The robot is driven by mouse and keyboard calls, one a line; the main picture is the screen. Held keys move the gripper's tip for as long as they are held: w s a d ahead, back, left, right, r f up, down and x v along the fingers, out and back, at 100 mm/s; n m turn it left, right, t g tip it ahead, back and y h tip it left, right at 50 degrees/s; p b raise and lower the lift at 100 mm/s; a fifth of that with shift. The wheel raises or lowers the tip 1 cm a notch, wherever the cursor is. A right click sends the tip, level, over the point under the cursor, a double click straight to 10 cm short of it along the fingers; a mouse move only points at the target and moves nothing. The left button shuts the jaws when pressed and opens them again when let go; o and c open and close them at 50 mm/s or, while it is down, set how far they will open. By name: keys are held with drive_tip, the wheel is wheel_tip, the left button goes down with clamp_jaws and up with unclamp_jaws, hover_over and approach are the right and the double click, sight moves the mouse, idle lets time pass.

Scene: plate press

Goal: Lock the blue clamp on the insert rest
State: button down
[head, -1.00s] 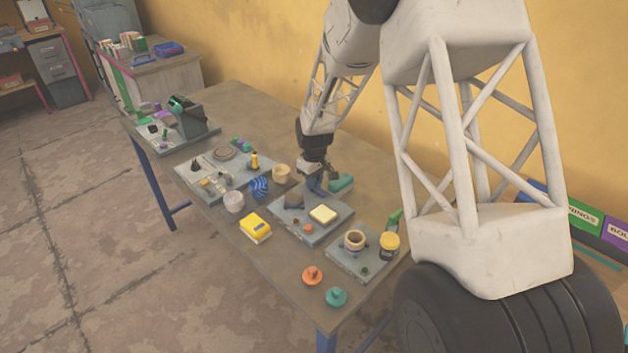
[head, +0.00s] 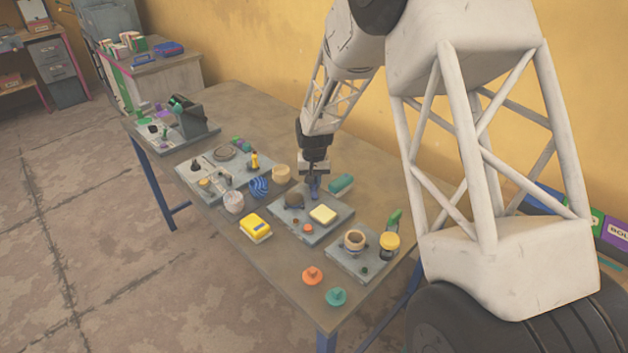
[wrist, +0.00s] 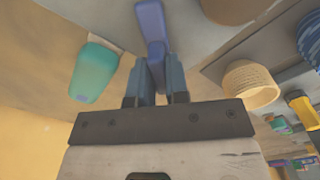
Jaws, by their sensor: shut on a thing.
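The blue clamp (head: 314,192) is at the back edge of the middle grey plate (head: 288,227), beside a brown rounded piece (head: 294,200). In the wrist view the clamp's blue-violet handle (wrist: 151,22) runs up from between the fingers. My gripper (wrist: 155,72) is shut on this handle. In the head view my gripper (head: 314,178) points down at the clamp from above. The fingers hide the handle's lower part, and the head view is too small to show whether the clamp is locked.
A teal cylinder (head: 341,183) lies right of my gripper and also shows in the wrist view (wrist: 92,72). A tan cup (head: 281,172) stands left. A yellow block (head: 323,214) and an orange knob (head: 308,229) sit on the same plate.

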drive_tip(key=m, duration=0.4)
drive_tip(key=shift+m, duration=0.3)
drive_tip(key=m, duration=0.5)
idle(0.3)
drive_tip(key=c, duration=1.1)
unclamp_jaws()
drive_tip(key=shift+r, duration=0.1)
wheel_tip(320, 180, up, 7)
drive_tip(key=shift+f, duration=0.15)
drive_tip(key=shift+r, duration=0.5)
